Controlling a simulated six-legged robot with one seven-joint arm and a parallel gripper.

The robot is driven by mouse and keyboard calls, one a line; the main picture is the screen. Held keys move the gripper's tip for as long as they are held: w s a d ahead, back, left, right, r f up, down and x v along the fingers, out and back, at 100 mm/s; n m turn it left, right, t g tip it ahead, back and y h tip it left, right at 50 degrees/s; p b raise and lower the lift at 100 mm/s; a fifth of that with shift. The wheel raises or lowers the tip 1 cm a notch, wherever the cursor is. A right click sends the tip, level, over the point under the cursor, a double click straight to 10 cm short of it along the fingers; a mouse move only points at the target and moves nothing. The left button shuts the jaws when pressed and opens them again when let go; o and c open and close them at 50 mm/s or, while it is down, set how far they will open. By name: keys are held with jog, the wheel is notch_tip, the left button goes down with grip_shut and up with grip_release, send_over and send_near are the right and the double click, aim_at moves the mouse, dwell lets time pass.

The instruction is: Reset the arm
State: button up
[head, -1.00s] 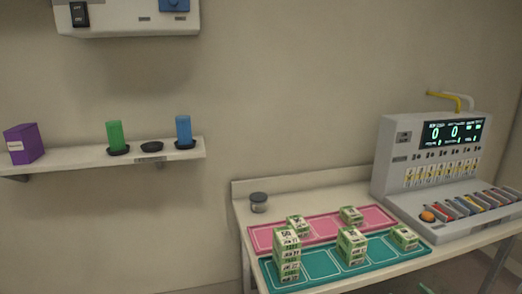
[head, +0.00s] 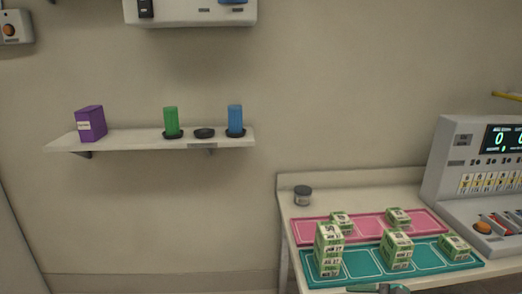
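A small part of what looks like my gripper (head: 380,288) shows at the bottom edge of the head view, in front of the teal mat. It is grey with a green patch. Most of it is cut off by the frame, so I cannot tell whether its fingers are open or shut, or whether it holds anything.
The table (head: 350,178) carries a pink mat (head: 365,228) and a teal mat (head: 357,264) with several green-white boxes, a grey jar (head: 302,196) and a console (head: 455,160).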

jog(key=s+a+r+n+g+h, duration=0.1)
jog(key=s+a+r+n+h, duration=0.6)
jog(key=n, duration=1)
jog(key=shift+s+n+g+h, duration=0.3)
jog(key=shift+n+g+h, duration=0.1)
jog(key=shift+h, duration=0.6)
jog(key=shift+s+d, duration=0.1)
